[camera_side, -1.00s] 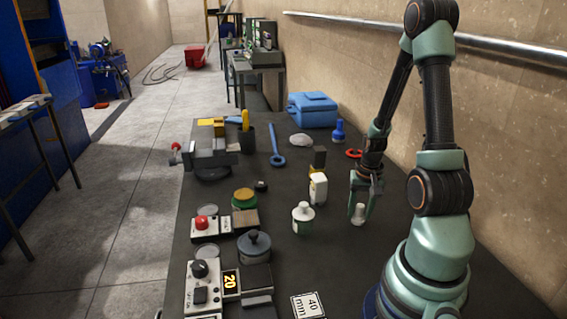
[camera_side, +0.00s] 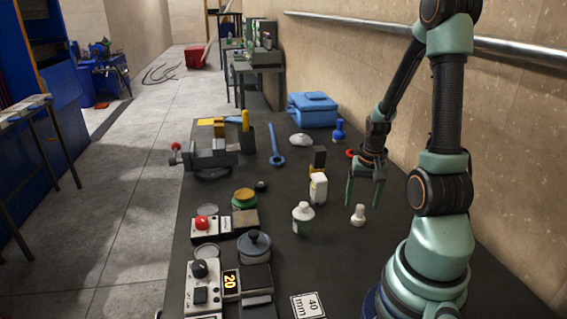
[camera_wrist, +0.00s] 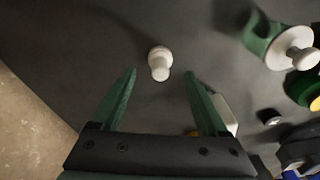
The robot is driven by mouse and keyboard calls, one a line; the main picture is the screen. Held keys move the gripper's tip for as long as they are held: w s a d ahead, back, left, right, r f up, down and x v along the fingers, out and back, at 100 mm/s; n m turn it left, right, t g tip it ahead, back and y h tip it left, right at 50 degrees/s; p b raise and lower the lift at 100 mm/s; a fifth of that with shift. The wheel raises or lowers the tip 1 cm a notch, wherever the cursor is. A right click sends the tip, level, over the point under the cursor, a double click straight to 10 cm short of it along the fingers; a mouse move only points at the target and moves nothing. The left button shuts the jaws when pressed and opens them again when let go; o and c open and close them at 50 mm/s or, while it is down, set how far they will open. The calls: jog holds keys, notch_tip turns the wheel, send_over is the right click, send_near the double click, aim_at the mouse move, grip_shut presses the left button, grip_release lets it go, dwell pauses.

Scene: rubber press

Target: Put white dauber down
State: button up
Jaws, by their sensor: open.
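The white dauber (camera_side: 358,215) stands upright on the dark bench top, to the right of a white bottle with a green band. It also shows in the wrist view (camera_wrist: 160,63), just beyond my fingertips. My gripper (camera_side: 363,203) is open and empty, with its green fingers above and behind the dauber in the side view. In the wrist view my gripper (camera_wrist: 160,72) has its two fingers spread wide, with the dauber between their lines and apart from both.
The green-banded bottle (camera_side: 303,218) and a white and yellow container (camera_side: 318,188) stand left of my gripper. A blue bottle (camera_side: 339,130) and blue box (camera_side: 313,110) are farther back. A card marked 40 mm (camera_side: 308,305) lies in front. Bench around the dauber is clear.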

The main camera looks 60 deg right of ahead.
aim_at(360, 219)
notch_tip(360, 219, up, 7)
jog(key=w+a+r+n+t, duration=0.2)
jog(key=w+a+r+n, duration=0.2)
jog(key=a, duration=0.8)
jog(key=w+a+r+n+t+y, duration=0.1)
jog(key=w+a+r+n, duration=0.4)
jog(key=a, duration=0.8)
notch_tip(360, 219, up, 3)
jog(key=n+t, duration=0.1)
jog(key=n, duration=0.2)
jog(key=shift+w+r+n+t, duration=0.15)
jog(key=shift+r+n+t, duration=0.05)
jog(key=shift+n+t, duration=0.2)
jog(key=shift+d, duration=0.1)
